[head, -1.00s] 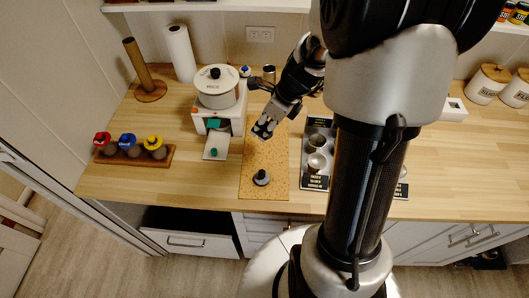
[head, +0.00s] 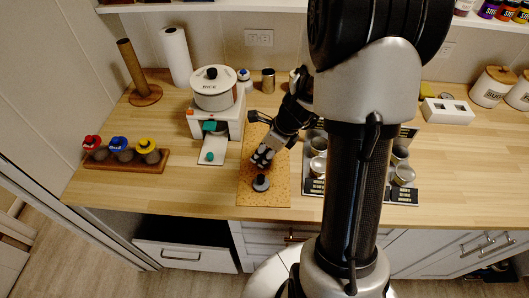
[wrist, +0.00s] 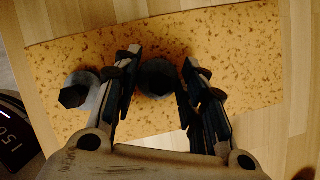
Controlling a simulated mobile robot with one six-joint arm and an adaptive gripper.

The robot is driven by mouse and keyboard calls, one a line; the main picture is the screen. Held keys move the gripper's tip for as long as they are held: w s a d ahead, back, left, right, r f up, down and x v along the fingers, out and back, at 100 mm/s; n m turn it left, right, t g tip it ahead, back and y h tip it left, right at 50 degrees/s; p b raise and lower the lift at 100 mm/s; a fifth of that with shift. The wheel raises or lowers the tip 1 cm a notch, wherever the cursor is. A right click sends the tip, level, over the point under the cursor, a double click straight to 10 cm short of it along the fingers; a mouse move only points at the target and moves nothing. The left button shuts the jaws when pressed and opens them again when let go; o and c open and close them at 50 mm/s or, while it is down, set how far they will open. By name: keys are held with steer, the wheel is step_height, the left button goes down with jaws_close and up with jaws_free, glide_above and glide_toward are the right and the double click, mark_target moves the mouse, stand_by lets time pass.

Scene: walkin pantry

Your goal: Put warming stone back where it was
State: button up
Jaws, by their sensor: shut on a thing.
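My gripper (head: 262,157) is over the speckled cork mat (head: 252,197), just behind a grey disc with a dark knob (head: 261,183). In the wrist view my gripper (wrist: 157,75) has its fingers on either side of a round, dark-topped piece (wrist: 157,78), which I take to be the warming stone. The grey knobbed disc (wrist: 78,90) lies outside the fingers, to the left. I cannot tell whether the held piece touches the mat. In the head view my gripper mostly hides it.
A white warmer (head: 202,127) with a rice pot (head: 214,92) and a pulled-out tray (head: 212,150) stands left of the mat. A rack with coloured-lid jars (head: 125,160) is farther left. Metal cups (head: 318,165) on dark boards stand close on the right.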

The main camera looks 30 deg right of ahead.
steer(key=shift+f, duration=0.15)
steer(key=o, duration=1.2)
steer(key=p+v, duration=0.6)
steer(key=v, duration=0.6)
steer(key=s+a+r+n, duration=0.4)
steer(key=a+r+n, duration=0.6)
steer(key=n, duration=0.2)
steer(key=s+a+r+n+h, duration=0.1)
steer(key=s+a+r+n, duration=0.1)
steer(key=s+n, duration=0.4)
steer(key=s+a+r+n+t+h, duration=0.1)
steer(key=s+a+r+n, duration=0.2)
steer(key=s+n, duration=0.3)
steer(key=shift+r+n, duration=0.25)
steer(key=shift+n, duration=2.45)
